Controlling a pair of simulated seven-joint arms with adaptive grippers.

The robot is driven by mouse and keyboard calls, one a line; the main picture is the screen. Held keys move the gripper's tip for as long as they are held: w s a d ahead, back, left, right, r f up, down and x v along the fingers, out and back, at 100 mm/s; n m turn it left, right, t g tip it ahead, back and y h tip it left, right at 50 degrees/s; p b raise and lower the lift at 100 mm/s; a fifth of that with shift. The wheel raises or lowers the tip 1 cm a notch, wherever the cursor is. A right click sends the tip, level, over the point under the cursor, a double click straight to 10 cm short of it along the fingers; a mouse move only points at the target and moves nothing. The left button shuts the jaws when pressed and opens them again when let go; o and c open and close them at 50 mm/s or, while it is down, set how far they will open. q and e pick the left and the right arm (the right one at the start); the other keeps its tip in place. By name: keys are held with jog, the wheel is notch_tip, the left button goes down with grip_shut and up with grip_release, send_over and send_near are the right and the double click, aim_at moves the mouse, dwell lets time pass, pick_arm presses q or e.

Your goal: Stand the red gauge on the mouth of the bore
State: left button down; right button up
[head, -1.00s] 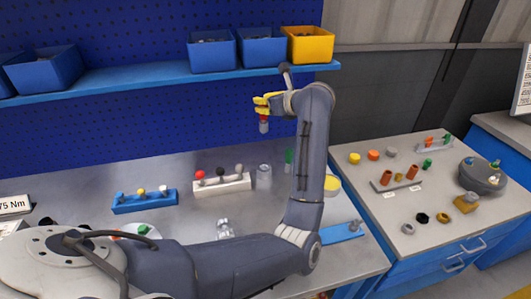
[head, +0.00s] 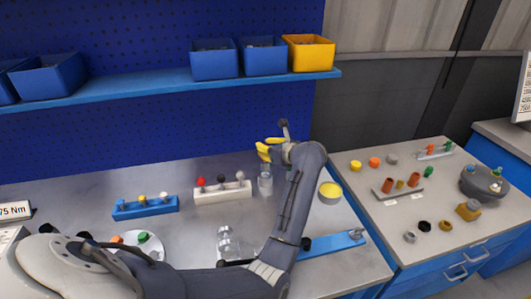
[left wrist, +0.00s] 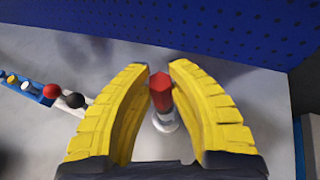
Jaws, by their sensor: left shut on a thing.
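My left gripper (head: 268,150) has its yellow fingers shut on the red gauge. In the left wrist view the fingers (left wrist: 160,69) lie either side of the gauge's red six-sided body (left wrist: 160,88). In the head view the gauge is mostly hidden by the fingers and wrist. A pale grey cylindrical shell (head: 265,184) stands on the bench right under the gripper. In the left wrist view its light round rim (left wrist: 166,124) shows just below the gauge. I cannot tell whether the gauge touches the bore's mouth. My right gripper is not in view.
A white rack (head: 222,193) with red, black and grey knobs stands left of the shell, and a blue rack (head: 145,208) farther left. A yellow-topped round container (head: 330,191) stands to the right. A clear fitting (head: 228,243) is in front. The blue pegboard rises behind.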

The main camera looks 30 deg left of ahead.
pick_arm(q)
jog(key=shift+f, duration=1.15)
jog(key=shift+f, duration=0.2)
jog(key=c, duration=1.3)
grip_release()
jog(key=shift+r, duration=0.2)
jog(key=v, duration=0.4)
